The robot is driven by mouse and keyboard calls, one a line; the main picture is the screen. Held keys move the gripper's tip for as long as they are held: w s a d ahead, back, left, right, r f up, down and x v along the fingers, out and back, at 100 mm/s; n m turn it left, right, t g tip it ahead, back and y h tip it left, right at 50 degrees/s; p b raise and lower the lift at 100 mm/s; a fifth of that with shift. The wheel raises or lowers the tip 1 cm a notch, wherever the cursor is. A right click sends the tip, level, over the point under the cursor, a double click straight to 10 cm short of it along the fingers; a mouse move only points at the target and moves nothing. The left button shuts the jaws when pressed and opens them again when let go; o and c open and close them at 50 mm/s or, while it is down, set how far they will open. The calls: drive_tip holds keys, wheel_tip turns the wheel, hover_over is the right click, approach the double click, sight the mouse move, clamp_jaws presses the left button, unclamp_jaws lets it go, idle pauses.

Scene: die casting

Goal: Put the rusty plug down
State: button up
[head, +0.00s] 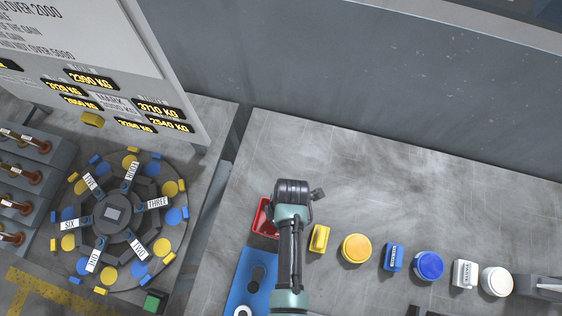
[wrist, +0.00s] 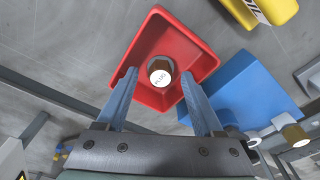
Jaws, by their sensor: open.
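The rusty plug (wrist: 160,71), a brown hex piece with a white lettered end, is inside the red tray (wrist: 193,47). My gripper (wrist: 158,76) is open, with one finger on each side of the plug in the wrist view and gaps between them. Whether the fingertips are inside the tray is hard to tell. In the head view the red tray (head: 263,217) shows just left of my arm's end, which hides the plug and the fingers.
A blue tray (head: 247,272) lies in front of the red tray; the wrist view shows brown-ended pieces (wrist: 294,134) by it. Yellow, blue and white containers (head: 356,249) line the table to the right. A round numbered carousel (head: 120,215) stands left. The table behind is clear.

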wheel_tip(320, 180, up, 11)
drive_tip(key=d, duration=0.1)
drive_tip(key=w+r+m+t+h, duration=0.1)
drive_tip(key=w+r+m+t, duration=0.6)
drive_tip(key=w+r, duration=1.2)
drive_tip(key=w+r+m+t, duration=0.2)
drive_tip(key=r+t, duration=0.2)
drive_tip(key=r, duration=0.4)
drive_tip(key=w+r+m+t, duration=0.1)
drive_tip(key=w+r+t, duration=0.2)
drive_tip(key=r, duration=0.5)
drive_tip(key=s+r+m+t, duration=0.2)
drive_tip(key=r+m+t, duration=0.15)
drive_tip(key=r, duration=0.85)
drive_tip(key=s+r+m+t, duration=0.3)
drive_tip(key=r+t, duration=0.2)
drive_tip(key=r, duration=0.7)
drive_tip(key=s+a+r+m+t, duration=0.1)
drive_tip(key=s+r+m+t, duration=0.3)
drive_tip(key=s+r, duration=0.5)
wheel_tip(320, 180, up, 4)
drive_tip(key=shift+s+r+t+h, duration=0.15)
drive_tip(key=shift+s+t+h, duration=0.2)
drive_tip(key=shift+t, duration=0.2)
